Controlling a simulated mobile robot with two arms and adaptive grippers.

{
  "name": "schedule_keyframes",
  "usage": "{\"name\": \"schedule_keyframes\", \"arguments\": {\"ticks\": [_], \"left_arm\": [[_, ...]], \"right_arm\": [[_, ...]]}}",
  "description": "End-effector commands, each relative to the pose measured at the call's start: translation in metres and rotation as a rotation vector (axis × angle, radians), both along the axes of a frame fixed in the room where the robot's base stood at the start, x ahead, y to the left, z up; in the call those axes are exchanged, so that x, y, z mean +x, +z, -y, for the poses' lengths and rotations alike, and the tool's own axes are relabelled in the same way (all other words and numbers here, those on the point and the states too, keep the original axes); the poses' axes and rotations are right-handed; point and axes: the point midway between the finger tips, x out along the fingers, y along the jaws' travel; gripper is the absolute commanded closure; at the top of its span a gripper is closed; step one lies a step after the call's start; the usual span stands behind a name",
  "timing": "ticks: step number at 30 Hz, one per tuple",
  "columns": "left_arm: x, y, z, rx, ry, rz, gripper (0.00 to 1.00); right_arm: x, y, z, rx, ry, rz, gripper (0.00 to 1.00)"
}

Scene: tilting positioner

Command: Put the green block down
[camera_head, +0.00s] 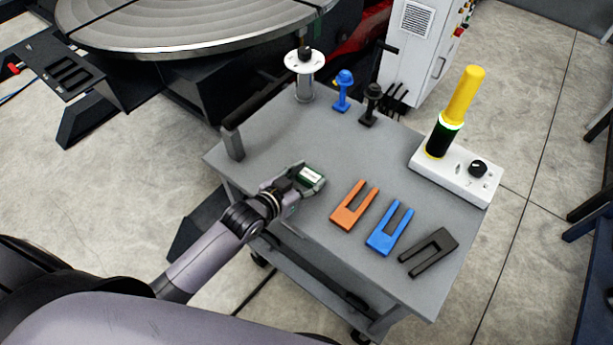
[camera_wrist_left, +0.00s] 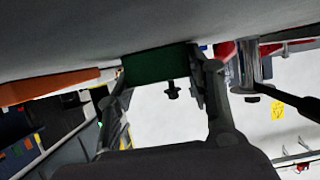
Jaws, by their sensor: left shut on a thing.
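The green block (camera_head: 311,175) has a pale label on its top and sits between the fingers of my left gripper (camera_head: 308,180), over the near left part of the grey cart top (camera_head: 300,135). In the left wrist view the dark green block (camera_wrist_left: 158,64) spans the gap between both fingers of my left gripper (camera_wrist_left: 162,80), which is shut on it. The picture there is upside down, and the block's edge meets the grey cart surface (camera_wrist_left: 150,25) or is very close to it. I cannot tell whether they touch. My right gripper is not in view.
Orange (camera_head: 346,214), blue (camera_head: 382,240) and black (camera_head: 420,260) forks lie to the right. A white box (camera_head: 452,176) with a yellow-topped lamp stands at the right. A metal post (camera_head: 304,84) and blue and black pegs stand at the back. The middle is clear.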

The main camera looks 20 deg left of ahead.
Motion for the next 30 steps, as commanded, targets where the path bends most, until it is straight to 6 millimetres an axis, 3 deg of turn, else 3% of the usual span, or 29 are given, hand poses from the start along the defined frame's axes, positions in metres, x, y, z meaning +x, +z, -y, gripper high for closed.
{"name": "schedule_keyframes", "arguments": {"ticks": [7, 8, 9, 16, 26, 30], "left_arm": [[0.001, 0.000, 0.000, -0.002, 0.000, 0.007, 1.00], [0.000, -0.001, 0.000, 0.000, 0.000, 0.001, 0.50], [0.000, -0.001, 0.000, 0.000, 0.000, 0.001, 0.47], [0.000, -0.001, 0.000, 0.000, 0.000, 0.001, 0.32], [0.000, 0.002, 0.000, 0.000, 0.000, 0.001, 0.32], [-0.013, 0.005, -0.005, 0.001, -0.001, 0.000, 0.32]], "right_arm": [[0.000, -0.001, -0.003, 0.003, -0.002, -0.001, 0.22], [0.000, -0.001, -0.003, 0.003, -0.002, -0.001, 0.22], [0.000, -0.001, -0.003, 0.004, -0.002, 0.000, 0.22], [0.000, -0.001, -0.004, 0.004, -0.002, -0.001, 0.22], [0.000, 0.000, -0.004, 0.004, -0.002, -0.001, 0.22], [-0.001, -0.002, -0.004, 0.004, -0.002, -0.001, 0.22]]}}
